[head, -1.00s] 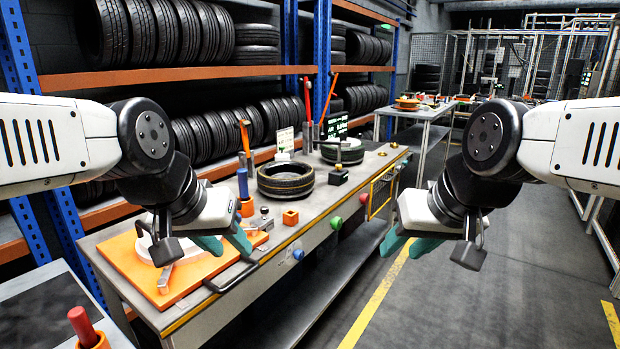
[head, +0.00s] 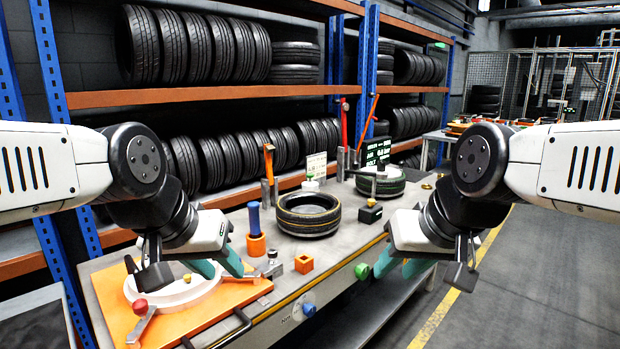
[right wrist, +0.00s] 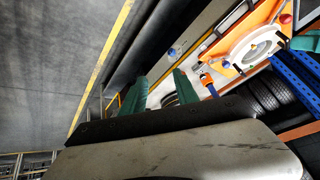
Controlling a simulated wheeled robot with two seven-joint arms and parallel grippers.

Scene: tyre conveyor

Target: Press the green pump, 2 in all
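A green round knob (head: 362,271) sits on the front face of the workbench, just left of my right gripper in the picture. I see no contact with the green knob. My left gripper (head: 219,267) is open and empty above the orange plate.
The workbench (head: 340,248) carries an orange plate (head: 225,300) with a white ring, an orange block (head: 304,263), a blue-handled tool (head: 255,220) and a tyre (head: 308,215). A blue knob (head: 308,310) is on its front. Tyre racks stand behind; the floor right is clear.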

